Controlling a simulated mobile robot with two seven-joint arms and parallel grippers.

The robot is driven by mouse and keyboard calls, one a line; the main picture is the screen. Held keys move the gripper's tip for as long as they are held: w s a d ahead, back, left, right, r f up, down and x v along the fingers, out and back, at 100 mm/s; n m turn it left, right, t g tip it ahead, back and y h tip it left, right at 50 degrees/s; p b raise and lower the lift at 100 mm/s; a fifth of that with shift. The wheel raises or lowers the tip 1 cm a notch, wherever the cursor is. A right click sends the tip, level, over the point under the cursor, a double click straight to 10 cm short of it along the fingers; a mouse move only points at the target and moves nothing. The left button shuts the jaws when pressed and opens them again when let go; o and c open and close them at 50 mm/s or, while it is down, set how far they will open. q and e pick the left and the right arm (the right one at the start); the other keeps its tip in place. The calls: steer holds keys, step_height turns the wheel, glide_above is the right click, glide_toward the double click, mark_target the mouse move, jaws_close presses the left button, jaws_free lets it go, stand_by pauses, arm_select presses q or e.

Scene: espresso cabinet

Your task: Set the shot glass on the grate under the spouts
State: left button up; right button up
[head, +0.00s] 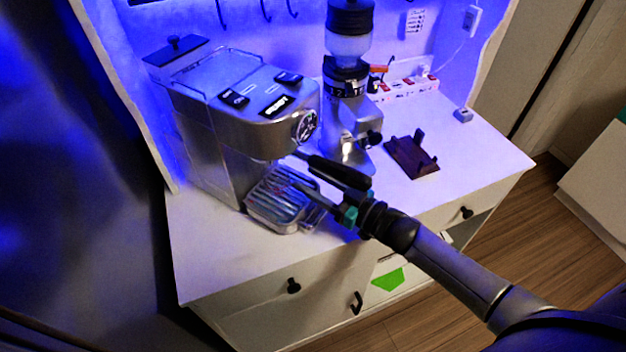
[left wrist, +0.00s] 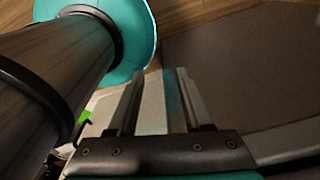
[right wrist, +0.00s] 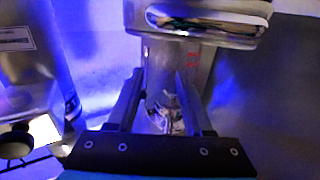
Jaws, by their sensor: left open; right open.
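The espresso machine (head: 235,110) stands on the left of the cabinet top. Its slatted metal grate (head: 278,195) is at the foot of its front. The spouts are hidden under the machine's head and the black portafilter handle (head: 340,172). My right gripper (head: 312,197) is open at the right side of the grate, low under that handle. In the right wrist view a clear, glassy shape, apparently the shot glass (right wrist: 165,112), shows between the spread fingers (right wrist: 158,85); I cannot tell if they touch it. My left gripper (left wrist: 155,90) is open and empty, away from the machine.
A grinder (head: 347,105) stands right of the machine. A dark brown stand (head: 412,157) and a white power strip (head: 408,88) are further right. The white cabinet top (head: 225,245) is clear at the front left.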

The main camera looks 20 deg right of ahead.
stand_by(0.3)
steer(key=v, duration=1.5)
steer(key=shift+s, duration=0.1)
